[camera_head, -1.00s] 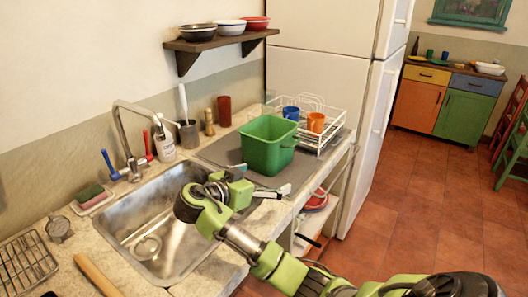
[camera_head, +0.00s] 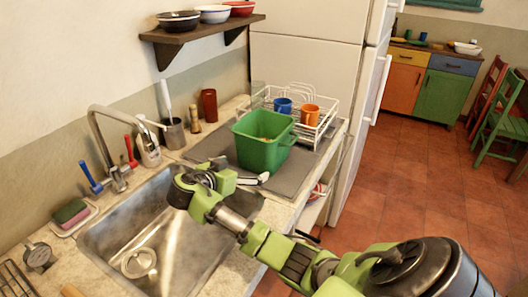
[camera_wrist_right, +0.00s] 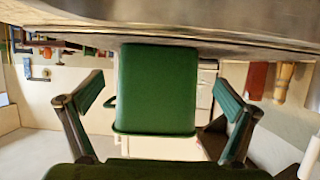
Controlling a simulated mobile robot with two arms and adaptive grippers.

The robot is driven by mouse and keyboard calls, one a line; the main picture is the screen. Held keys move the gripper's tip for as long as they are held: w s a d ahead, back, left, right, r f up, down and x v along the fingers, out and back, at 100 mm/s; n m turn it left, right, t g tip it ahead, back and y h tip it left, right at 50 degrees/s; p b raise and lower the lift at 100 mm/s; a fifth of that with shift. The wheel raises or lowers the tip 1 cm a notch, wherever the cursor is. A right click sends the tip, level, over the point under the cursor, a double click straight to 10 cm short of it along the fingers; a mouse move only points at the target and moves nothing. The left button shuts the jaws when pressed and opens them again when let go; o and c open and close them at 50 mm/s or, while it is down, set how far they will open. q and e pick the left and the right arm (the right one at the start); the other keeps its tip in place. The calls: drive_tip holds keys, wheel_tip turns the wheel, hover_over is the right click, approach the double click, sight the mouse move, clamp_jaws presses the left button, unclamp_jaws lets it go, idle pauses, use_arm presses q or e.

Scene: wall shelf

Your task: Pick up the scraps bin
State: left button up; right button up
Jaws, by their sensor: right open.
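The scraps bin is a green, open-topped bucket (camera_head: 262,148) standing upright on the grey mat beside the sink, in front of the dish rack. My right gripper (camera_head: 240,171) is on the sink side of it, low near the counter, with its fingers apart and empty. In the right wrist view, which looks upside down, the bin (camera_wrist_right: 157,90) sits between the two spread fingers (camera_wrist_right: 161,88). Gaps show on both sides, so neither finger touches it. My left gripper is out of view.
A white dish rack (camera_head: 327,121) with a blue mug (camera_head: 283,105) and an orange mug (camera_head: 309,115) stands close behind the bin. The steel sink (camera_head: 140,262) lies to the left. A wall shelf (camera_head: 200,35) with bowls hangs above. The fridge (camera_head: 300,70) stands behind.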

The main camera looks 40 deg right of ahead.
sight(252, 165)
drive_tip(key=shift+w+d+f, duration=0.1)
drive_tip(key=shift+d, duration=0.2)
drive_tip(key=shift+d+f+p, duration=0.2)
drive_tip(key=shift+d+p, duration=0.35)
drive_tip(key=shift+d, duration=0.25)
drive_tip(key=x, duration=0.3)
drive_tip(key=shift+w+f+p, duration=0.1)
drive_tip(key=shift+f+p, duration=0.1)
drive_tip(key=shift+p, duration=0.1)
drive_tip(key=shift+d+f, duration=0.1)
drive_tip(key=shift+d, duration=0.05)
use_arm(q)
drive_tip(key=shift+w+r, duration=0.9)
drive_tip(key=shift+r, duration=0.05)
use_arm(e)
drive_tip(key=c, duration=0.9)
